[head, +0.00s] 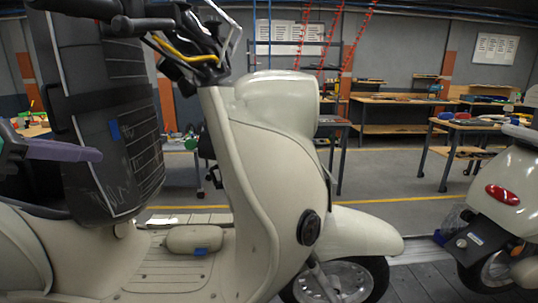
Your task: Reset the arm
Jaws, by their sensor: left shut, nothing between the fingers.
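My left gripper (92,154) comes in at the left edge, with purple-grey fingers pointing right. It is shut with nothing held. It appears in front of a dark panelled case (120,135) with a blue tape mark; I cannot tell whether they touch. My right gripper is not in view. A cream scooter (265,150) stands side-on, close in front of me, with its front wheel at the lower right.
A second cream scooter (512,170) with a red tail light stands at the right edge. The slat conveyor (425,282) runs beneath. Workbenches (390,99) with tools stand at the back. Open floor (390,180) lies between the scooters and the benches.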

